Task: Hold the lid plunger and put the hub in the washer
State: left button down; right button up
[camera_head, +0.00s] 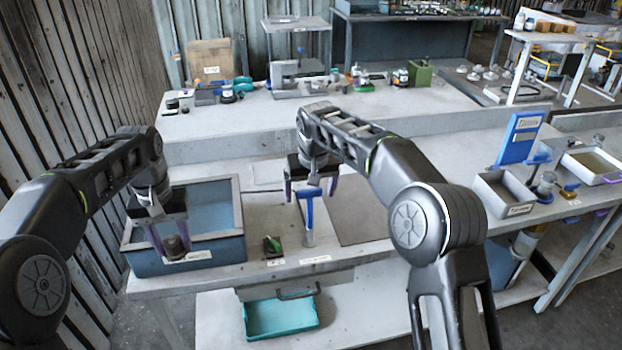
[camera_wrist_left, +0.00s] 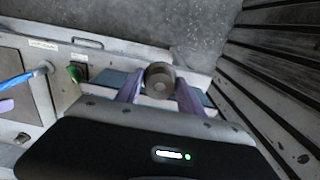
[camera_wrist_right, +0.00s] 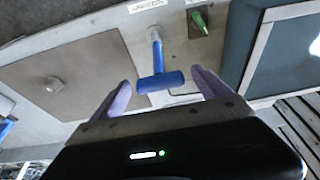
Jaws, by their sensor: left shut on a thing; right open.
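The hub (camera_head: 176,247), a dark grey-brown cylinder, is between the fingers of my left gripper (camera_head: 169,245), which is shut on it. It also shows in the left wrist view (camera_wrist_left: 159,80). It hangs at the front wall of the washer (camera_head: 238,215), a blue open tank with a grey rim; its height above the wall is unclear. The lid plunger (camera_head: 308,214), taken to be the blue T-handle on a pale round base, stands upright right of the tank. My right gripper (camera_head: 311,190) is open around its crossbar (camera_wrist_right: 160,81), with gaps to both fingers in the right wrist view.
A green switch (camera_head: 272,245) on a dark plate sits between tank and plunger. A flat grey-brown panel (camera_head: 358,215) lies to the right. A teal tray (camera_head: 282,319) is below the bench. A grey bin (camera_head: 503,193) and blue stand are farther right.

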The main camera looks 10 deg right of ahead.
aim_at(310, 209)
jog(key=shift+x, duration=1.5)
jog(key=c, duration=1.4)
jog(key=shift+c, duration=0.2)
jog(key=shift+f, duration=0.1)
